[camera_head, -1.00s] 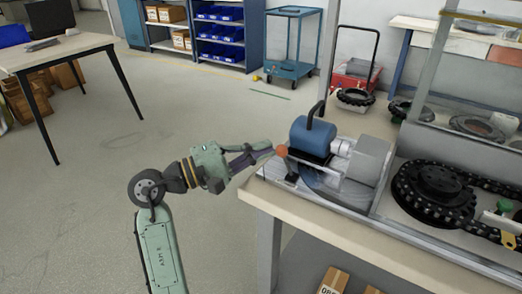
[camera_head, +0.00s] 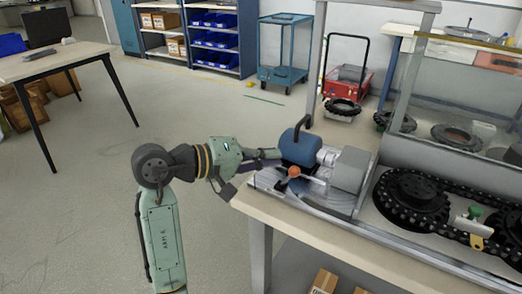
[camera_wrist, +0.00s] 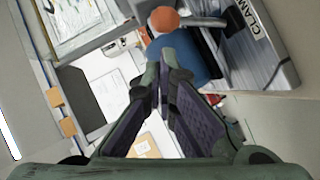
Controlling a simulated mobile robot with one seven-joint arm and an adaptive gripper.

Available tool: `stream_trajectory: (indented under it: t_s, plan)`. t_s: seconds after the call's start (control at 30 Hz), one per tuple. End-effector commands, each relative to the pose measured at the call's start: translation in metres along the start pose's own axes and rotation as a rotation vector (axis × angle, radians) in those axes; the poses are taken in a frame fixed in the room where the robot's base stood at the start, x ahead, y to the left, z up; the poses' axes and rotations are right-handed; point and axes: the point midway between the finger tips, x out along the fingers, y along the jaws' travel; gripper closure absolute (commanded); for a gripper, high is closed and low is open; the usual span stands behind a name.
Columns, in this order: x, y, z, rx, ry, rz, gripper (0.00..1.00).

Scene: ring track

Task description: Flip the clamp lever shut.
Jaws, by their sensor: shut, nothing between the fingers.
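The clamp lever's orange ball knob (camera_head: 294,172) sits low at the front of the blue cylindrical housing (camera_head: 299,147), above the grey metal fixture. In the wrist view the orange knob (camera_wrist: 164,19) is just beyond my fingertips, with the blue housing (camera_wrist: 205,62) beside it and a CLAMP label (camera_wrist: 250,17) at upper right. My gripper (camera_head: 274,154) reaches in from the left, its tips close to the housing's left side. In the wrist view my gripper (camera_wrist: 163,66) is shut and empty. Whether its tips touch the knob or housing I cannot tell. The lever's pivot is hidden.
The fixture stands on a pale workbench (camera_head: 300,227), near its left corner. A black chain sprocket (camera_head: 410,200) lies to the right. A clear panel (camera_head: 450,110) rises behind the sprocket. The floor left of the bench is open.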

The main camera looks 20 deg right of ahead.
Motion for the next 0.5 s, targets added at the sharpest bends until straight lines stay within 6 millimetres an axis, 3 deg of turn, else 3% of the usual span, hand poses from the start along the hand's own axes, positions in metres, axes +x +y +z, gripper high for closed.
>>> stream_trajectory:
  t_s: [0.5]
  plan:
    - [0.011,0.014,0.016,0.016,0.0,-0.01,1.0]
